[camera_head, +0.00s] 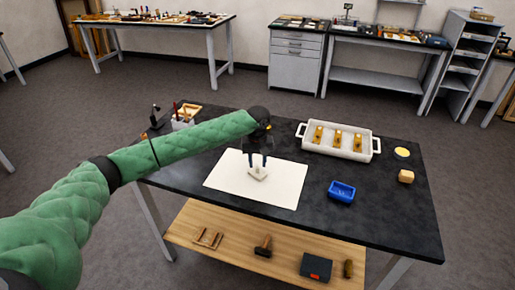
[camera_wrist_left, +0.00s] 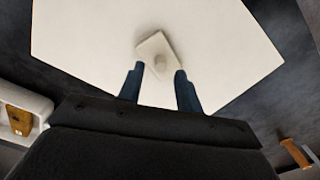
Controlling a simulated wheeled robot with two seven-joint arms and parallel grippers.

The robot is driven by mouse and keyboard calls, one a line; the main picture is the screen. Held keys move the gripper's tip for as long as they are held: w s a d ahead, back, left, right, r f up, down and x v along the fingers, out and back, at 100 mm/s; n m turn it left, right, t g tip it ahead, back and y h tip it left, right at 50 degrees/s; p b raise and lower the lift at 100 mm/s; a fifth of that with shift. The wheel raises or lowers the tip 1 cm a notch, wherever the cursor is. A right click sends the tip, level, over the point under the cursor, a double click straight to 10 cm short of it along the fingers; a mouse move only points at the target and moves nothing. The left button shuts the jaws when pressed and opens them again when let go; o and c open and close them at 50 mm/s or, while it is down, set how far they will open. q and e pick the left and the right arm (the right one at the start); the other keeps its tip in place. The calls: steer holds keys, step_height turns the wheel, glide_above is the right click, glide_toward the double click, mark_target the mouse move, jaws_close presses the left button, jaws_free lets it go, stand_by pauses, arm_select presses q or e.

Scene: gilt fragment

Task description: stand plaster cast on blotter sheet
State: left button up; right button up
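The plaster cast (camera_head: 258,175) is a small off-white block with a flat base and a raised knob on it. It rests on the white blotter sheet (camera_head: 222,180), near the sheet's middle. In the left wrist view the cast (camera_wrist_left: 150,47) lies just beyond my fingertips, over the sheet (camera_wrist_left: 80,35). My left gripper (camera_head: 257,165) points down over the cast. Its two dark blue fingers (camera_wrist_left: 160,72) are apart, with a gap on both sides of the knob. It looks open and holds nothing that I can see. My right gripper is not in view.
A white tray (camera_head: 359,151) with several brass-coloured pieces stands behind right. A blue bin (camera_head: 341,191), a tan block (camera_head: 406,176) and a yellow disc (camera_head: 402,152) are on the right. A holder with tools (camera_head: 182,123) stands back left.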

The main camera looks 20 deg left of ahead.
arm_select(q)
step_height(320, 180, up, 10)
steer(key=b, duration=0.3)
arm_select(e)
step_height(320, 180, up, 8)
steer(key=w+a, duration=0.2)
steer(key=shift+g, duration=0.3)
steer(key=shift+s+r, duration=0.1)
